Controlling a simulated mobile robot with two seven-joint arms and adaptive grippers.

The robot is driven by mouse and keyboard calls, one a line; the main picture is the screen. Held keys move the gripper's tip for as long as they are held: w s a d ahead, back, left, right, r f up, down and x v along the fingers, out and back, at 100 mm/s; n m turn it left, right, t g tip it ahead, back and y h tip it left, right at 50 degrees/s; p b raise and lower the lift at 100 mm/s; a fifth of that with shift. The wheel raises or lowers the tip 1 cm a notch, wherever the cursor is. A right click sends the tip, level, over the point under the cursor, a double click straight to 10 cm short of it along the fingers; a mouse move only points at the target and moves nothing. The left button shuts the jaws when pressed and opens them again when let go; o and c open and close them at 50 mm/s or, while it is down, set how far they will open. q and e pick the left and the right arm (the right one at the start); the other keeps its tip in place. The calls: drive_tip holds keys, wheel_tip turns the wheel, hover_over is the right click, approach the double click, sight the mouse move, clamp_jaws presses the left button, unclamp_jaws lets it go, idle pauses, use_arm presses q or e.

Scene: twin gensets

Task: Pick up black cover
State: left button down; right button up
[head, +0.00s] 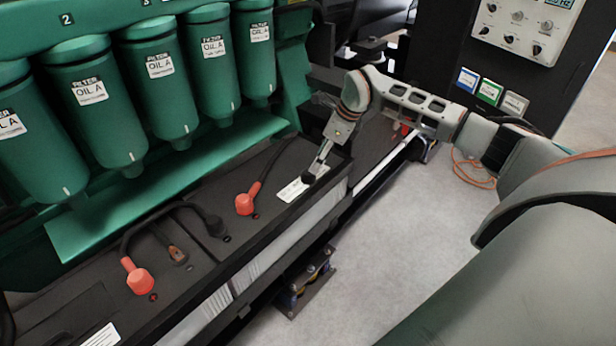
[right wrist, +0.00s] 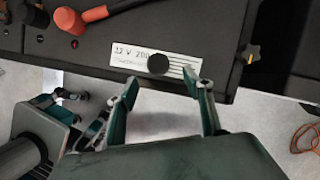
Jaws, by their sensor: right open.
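A small round black cover (head: 308,178) lies on the white label of the black battery box in the head view. It also shows as a black disc (right wrist: 158,64) in the right wrist view, partly covering the label text. My right gripper (head: 321,162) is above the label, close to the cover. In the right wrist view its two fingers (right wrist: 161,80) are spread apart, with the cover just beyond and between the tips. Nothing is held. Whether a finger touches the cover cannot be told. My left gripper is not in view.
Red terminal caps (head: 140,281) (head: 245,204) and a black cable with a black end cap (head: 213,225) lie on the batteries. Green oil filters (head: 160,75) stand behind. A control panel (head: 525,25) is at the upper right. Grey floor (head: 390,240) is open in front.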

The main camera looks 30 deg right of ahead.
sight(308, 176)
drive_tip(key=x, duration=0.7)
drive_tip(key=shift+w+a, duration=0.1)
drive_tip(key=shift+a, duration=0.15)
drive_tip(key=c, duration=1)
